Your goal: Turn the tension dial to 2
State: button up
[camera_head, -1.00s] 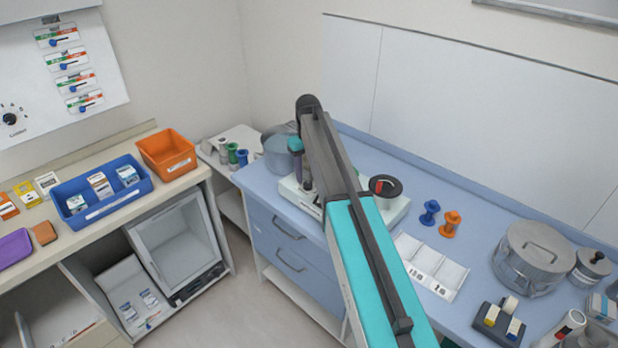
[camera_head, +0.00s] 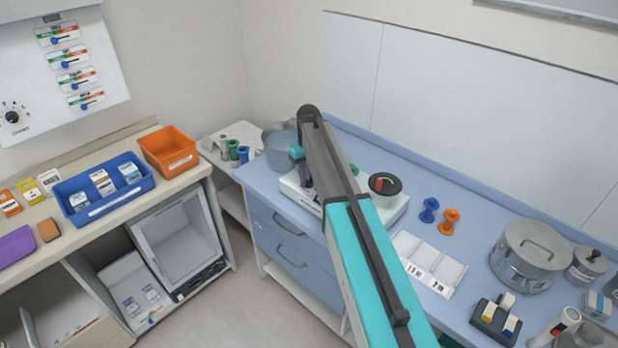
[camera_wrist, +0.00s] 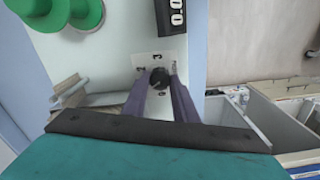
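The tension dial (camera_wrist: 160,78) is a small black round knob on a pale label plate with printed numbers, one of them a 3. It sits on the white machine (camera_wrist: 110,45), which also shows on the blue counter in the head view (camera_head: 393,211). My gripper (camera_wrist: 158,77) is at the dial, with one dark finger on each side of the knob. The fingers look open, with narrow gaps beside the knob; contact is not clear. The dial's pointer mark is too small to read. In the head view my arm hides the dial.
Green round parts (camera_wrist: 75,12) and a black numeric display (camera_wrist: 172,14) are on the machine near the dial. A dark reel with a red centre (camera_head: 384,184) stands at its right end. Blue (camera_head: 429,210) and orange (camera_head: 449,221) spools and a white tray (camera_head: 428,262) lie to the right.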

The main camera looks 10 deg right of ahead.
jog(key=shift+c, duration=1.3)
jog(key=shift+m+b, duration=0.3)
jog(key=shift+b, duration=0.05)
jog(key=shift+f+m+b, duration=0.1)
jog(key=shift+m+b, duration=0.25)
jog(key=shift+m, duration=0.15)
jog(key=m+b, duration=0.2)
jog(key=m, duration=0.1)
jog(key=shift+m, duration=0.4)
jog(key=m+b, duration=0.2)
jog(key=m, duration=0.4)
jog(key=shift+b, duration=0.4)
jog(key=shift+m, duration=0.3)
